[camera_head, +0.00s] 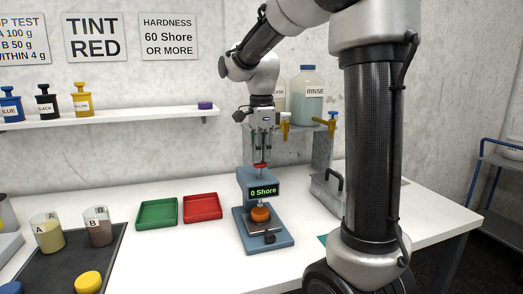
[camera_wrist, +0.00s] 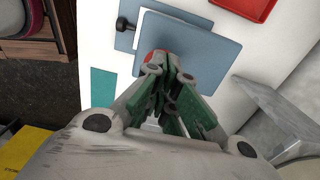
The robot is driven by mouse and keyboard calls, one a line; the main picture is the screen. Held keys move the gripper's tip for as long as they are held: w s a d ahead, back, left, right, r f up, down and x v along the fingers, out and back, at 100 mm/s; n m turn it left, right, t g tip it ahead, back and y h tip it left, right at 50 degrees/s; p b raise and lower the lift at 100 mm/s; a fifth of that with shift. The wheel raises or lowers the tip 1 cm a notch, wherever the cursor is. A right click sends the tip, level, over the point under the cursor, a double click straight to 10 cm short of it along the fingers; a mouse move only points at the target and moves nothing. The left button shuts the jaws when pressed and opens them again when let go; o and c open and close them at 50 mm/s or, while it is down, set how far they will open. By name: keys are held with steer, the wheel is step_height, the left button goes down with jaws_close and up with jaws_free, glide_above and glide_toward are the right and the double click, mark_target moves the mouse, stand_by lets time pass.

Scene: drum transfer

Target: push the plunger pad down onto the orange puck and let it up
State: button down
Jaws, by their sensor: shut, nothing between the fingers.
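The hardness tester (camera_head: 259,188) is a blue-grey stand on the white table, and its display reads "0 Shore". The orange puck (camera_head: 260,214) sits on the tester's lower plate, under the head. A small red cap (camera_head: 260,165) tops the plunger; it also shows in the wrist view (camera_wrist: 147,57), partly hidden by my fingers. The plunger pad is too small to tell clearly from the puck. My gripper (camera_head: 261,157) is shut and empty, pointing down right over the red cap. In the wrist view my fingertips (camera_wrist: 168,58) are at the cap; I cannot tell whether they touch it.
A green tray (camera_head: 157,214) and a red tray (camera_head: 202,207) lie left of the tester. Cups A (camera_head: 47,231) and B (camera_head: 98,226) stand on a dark mat. A grey metal case (camera_head: 326,194) and a RINSE bottle (camera_head: 307,97) on a rack stand behind right.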

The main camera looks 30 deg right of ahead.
steer(key=shift+s+f, duration=0.1)
steer(key=shift+f, duration=1.15)
steer(key=shift+r, duration=0.4)
step_height(320, 180, up, 14)
